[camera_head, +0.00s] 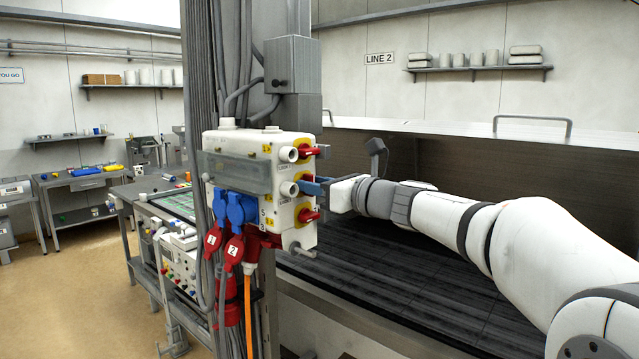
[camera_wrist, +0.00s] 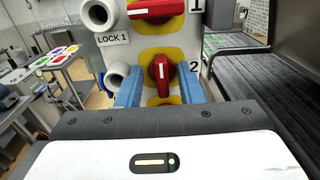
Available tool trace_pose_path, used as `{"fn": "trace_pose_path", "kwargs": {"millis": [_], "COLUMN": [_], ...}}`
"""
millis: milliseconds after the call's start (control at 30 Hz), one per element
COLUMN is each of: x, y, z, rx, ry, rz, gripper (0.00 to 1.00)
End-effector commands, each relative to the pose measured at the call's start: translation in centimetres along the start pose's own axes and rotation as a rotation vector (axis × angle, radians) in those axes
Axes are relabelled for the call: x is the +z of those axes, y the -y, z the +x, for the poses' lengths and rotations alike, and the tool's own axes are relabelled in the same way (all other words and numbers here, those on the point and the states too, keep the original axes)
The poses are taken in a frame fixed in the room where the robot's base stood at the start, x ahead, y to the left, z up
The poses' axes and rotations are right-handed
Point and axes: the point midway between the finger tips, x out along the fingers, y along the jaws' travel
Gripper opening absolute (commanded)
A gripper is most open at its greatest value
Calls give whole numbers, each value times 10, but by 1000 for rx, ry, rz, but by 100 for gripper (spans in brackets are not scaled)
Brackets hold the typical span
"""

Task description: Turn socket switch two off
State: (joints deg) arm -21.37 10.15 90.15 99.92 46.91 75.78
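Socket switch two is a red rotary knob (camera_wrist: 160,76) on a yellow plate, beside the label "2" in the wrist view. Its handle stands nearly upright, with a white line on it. My gripper (camera_wrist: 160,88) has blue fingers either side of this knob, with a visible gap on each side, so it is open around the knob and not clamped on it. In the head view my gripper (camera_head: 318,187) reaches the right face of the white socket box (camera_head: 232,142) from the right, and its fingers partly cover the middle red knob.
Switch one (camera_wrist: 157,9), with its handle roughly level, sits above; another red knob (camera_head: 308,215) sits below. White round sockets (camera_wrist: 118,76) lie left of the knobs. Red plugs (camera_head: 233,252) and cables hang under the box. A dark hooded bed (camera_head: 400,270) lies right.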

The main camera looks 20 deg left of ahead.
Motion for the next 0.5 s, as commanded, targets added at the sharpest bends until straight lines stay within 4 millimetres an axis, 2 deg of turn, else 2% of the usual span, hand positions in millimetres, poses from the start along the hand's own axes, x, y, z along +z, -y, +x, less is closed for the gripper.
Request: {"fn": "trace_pose_path", "kwargs": {"millis": [167,500], "x": [0,0], "y": [0,-1], "z": [0,0], "rx": [1,2], "ry": [0,-1], "rz": [0,-1], "gripper": [32,4]}}
